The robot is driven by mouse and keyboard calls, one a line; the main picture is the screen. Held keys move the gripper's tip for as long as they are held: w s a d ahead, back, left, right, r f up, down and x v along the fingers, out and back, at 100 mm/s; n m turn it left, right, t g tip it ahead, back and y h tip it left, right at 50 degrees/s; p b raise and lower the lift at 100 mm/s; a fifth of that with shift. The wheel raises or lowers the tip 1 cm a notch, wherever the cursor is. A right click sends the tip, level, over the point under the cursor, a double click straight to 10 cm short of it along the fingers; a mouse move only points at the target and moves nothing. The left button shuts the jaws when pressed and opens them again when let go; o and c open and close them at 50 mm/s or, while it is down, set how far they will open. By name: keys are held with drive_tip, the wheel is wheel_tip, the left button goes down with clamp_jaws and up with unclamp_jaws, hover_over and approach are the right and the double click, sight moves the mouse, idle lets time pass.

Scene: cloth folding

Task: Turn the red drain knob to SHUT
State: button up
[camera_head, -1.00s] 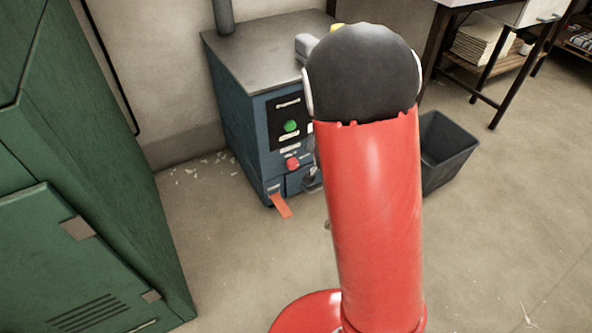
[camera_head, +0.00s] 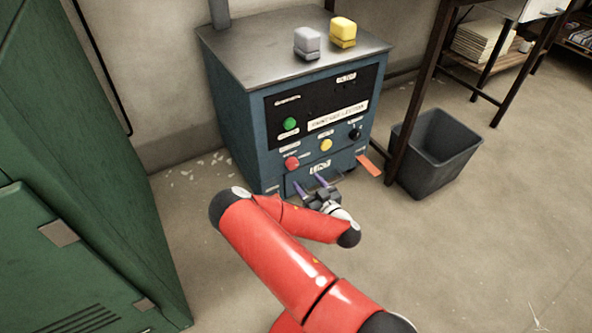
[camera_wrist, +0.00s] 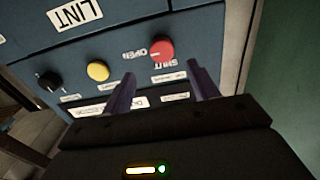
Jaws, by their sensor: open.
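The red knob (camera_head: 291,163) is on the lower left of the blue machine's front (camera_head: 247,130). In the wrist view the red knob (camera_wrist: 162,50) shows beyond the gap between my fingers, with OPEN printed at its left and SHUT below it, both upside down. A small pale mark shows on the knob's left side, toward OPEN, but it is too small to be sure. My gripper (camera_head: 311,183) is open and empty in front of the machine, below and right of the knob. Its two purple fingers, also in the wrist view (camera_wrist: 161,72), appear apart from the knob.
A yellow knob (camera_head: 325,145), a black knob (camera_head: 355,134) and a green button (camera_head: 289,124) share the panel. A LINT label (camera_head: 320,167) sits low. An orange strip (camera_head: 369,165) sticks out at the lower right. A grey bin (camera_head: 434,150) stands right; green lockers (camera_head: 80,200) stand left.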

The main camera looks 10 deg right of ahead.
sight(294, 166)
drive_tip(key=b+x, duration=0.1)
drive_tip(key=x, duration=0.6)
drive_tip(key=shift+w+a+f, duration=0.1)
drive_tip(key=shift+w+a, duration=0.15)
drive_tip(key=shift+a, duration=0.05)
drive_tip(key=c, duration=0.9)
